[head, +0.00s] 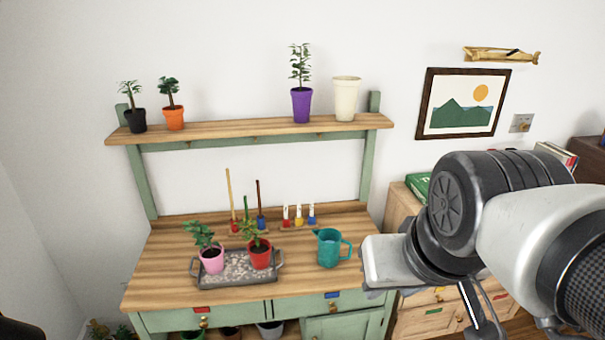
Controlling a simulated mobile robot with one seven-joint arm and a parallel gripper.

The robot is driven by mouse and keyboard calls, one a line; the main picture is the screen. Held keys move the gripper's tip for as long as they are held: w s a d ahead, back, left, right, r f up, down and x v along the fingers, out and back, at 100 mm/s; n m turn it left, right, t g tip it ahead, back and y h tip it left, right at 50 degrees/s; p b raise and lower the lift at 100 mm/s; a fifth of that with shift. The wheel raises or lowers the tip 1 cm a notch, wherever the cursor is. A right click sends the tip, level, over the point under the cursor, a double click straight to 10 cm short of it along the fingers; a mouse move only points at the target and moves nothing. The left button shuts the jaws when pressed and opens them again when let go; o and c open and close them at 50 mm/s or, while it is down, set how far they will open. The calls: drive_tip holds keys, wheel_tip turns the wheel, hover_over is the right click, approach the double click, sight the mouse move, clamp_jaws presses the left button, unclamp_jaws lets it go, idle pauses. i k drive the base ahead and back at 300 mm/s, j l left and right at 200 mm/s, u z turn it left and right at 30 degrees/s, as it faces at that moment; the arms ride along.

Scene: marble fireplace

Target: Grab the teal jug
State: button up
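The teal jug (327,249) stands upright on the right part of the wooden bench top (170,262). Its handle points right and its spout is at the upper left. My arm comes in from the right. My gripper (388,262) is just right of the jug in the picture, and a gap shows between it and the handle. I see no fingers clearly, so its opening is unclear.
A grey tray (236,281) with pink and red potted plants is left of the jug. Small bottles (298,217) and upright sticks stand behind. A shelf (240,130) with several pots is above. A wooden cabinet (400,209) is at the right.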

sight(330, 239)
drive_tip(key=i+j+z, duration=0.2)
drive_tip(key=i, duration=0.3)
drive_tip(key=i+j+z, duration=0.2)
drive_tip(key=i, duration=0.25)
drive_tip(key=i+l, duration=0.05)
drive_tip(key=l, duration=0.05)
